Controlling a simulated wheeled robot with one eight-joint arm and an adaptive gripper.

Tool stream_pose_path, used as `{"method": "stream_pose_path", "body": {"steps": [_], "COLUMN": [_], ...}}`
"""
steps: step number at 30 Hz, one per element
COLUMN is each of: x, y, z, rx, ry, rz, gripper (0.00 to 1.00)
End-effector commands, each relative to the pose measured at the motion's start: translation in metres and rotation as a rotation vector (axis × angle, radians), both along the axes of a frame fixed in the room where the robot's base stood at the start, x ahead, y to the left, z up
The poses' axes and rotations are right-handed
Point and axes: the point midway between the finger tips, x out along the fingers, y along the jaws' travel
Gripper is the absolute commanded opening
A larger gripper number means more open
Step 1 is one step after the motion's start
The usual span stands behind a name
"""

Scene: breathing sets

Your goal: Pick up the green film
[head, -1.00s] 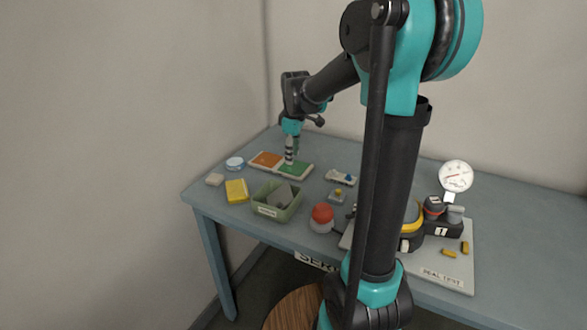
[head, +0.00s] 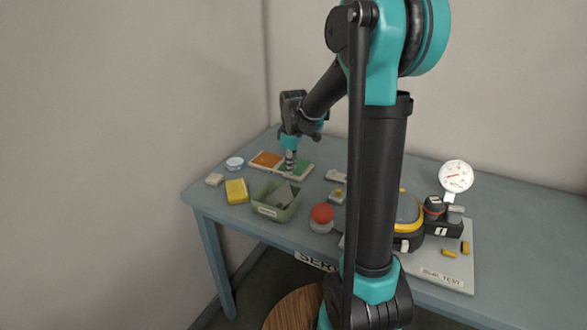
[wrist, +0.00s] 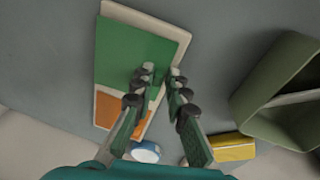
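The green film (wrist: 130,55) is a flat green rectangle on a pale board (wrist: 150,17), with an orange rectangle (wrist: 106,108) beside it. In the head view the green film (head: 304,168) lies at the right end of the board, partly hidden by my gripper (head: 291,163). In the wrist view my gripper (wrist: 162,74) is open, with a narrow empty gap between its fingertips. The left fingertip overlaps the film's right part and the right one is beyond its edge. I cannot tell whether either touches.
A green bin (head: 263,208) holding grey pieces stands in front of the board. A yellow block (head: 237,191), a pale block (head: 214,180) and a round blue-white container (head: 235,163) lie to the left. A red button (head: 322,213) and a dial gauge (head: 456,177) are to the right.

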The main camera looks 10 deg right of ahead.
Motion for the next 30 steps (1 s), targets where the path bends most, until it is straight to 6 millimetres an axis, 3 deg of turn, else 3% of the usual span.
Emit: {"method": "stream_pose_path", "body": {"steps": [3,20,26,30], "x": [0.000,0.000,0.000,0.000], "y": [0.000,0.000,0.000,0.000], "z": [0.000,0.010,0.043,0.082], "rx": [0.000,0.000,0.000,0.000], "ry": [0.000,0.000,0.000,0.000], "rz": [0.000,0.000,0.000,0.000], "gripper": [0.00,0.00,0.00,0.00]}}
